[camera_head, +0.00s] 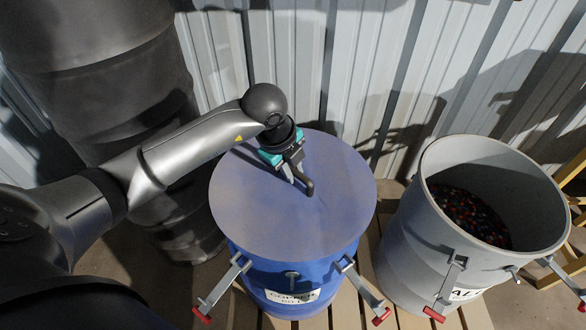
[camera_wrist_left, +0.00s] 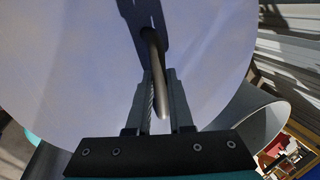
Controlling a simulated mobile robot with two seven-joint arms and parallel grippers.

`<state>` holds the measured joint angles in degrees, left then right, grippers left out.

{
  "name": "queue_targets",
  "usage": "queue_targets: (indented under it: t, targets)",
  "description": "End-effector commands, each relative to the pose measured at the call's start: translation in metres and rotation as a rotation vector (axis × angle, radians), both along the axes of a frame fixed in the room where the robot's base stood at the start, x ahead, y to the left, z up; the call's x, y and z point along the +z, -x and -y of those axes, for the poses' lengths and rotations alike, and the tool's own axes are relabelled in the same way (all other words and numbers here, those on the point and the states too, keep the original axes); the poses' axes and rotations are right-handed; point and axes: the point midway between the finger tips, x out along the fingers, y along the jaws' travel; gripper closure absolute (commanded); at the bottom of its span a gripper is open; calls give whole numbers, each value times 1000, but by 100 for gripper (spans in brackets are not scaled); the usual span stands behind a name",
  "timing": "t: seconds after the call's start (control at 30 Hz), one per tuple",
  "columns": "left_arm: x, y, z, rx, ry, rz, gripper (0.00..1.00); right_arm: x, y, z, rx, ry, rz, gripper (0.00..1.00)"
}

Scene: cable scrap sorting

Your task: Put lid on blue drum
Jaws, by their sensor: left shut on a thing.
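A blue drum (camera_head: 283,282) with a paper label stands on a wooden pallet. A flat round lid (camera_head: 250,205), grey-blue, lies across the top of the drum and looks level; whether it is fully seated at the back cannot be told. My left gripper (camera_head: 297,183) is over the lid, a little right of its middle, shut on the lid's dark handle (camera_head: 308,187). In the left wrist view the handle (camera_wrist_left: 157,75) runs between the two fingers, with the lid (camera_wrist_left: 85,70) filling the area behind. My right gripper is not in view.
An open grey drum (camera_head: 398,240) holding small dark and coloured scraps (camera_head: 468,215) stands to the right. Clamps with red ends (camera_head: 219,290) hang outward on the blue drum's side. Dark drums (camera_head: 115,75) are stacked at the left. A corrugated metal wall (camera_head: 350,60) is behind.

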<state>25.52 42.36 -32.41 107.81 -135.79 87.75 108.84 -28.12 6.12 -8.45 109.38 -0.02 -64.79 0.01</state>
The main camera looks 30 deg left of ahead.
Motion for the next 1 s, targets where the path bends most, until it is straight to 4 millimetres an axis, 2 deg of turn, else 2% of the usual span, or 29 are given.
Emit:
queue_targets:
  t: [0.47, 0.5, 0.7, 0.8, 1.0]
  targets:
    - [2, -2, 0, 0, 1, 5, 100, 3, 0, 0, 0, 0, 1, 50]
    - [2, -2, 0, 0, 1, 5, 76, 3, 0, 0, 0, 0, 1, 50]
    - [1, -1, 0, 0, 1, 3, 54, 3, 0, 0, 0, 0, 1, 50]
    - [1, -1, 0, 0, 1, 2, 46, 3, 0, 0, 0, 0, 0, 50]
    - [-2, 1, 0, 0, -1, -5, 46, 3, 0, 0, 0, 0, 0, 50]
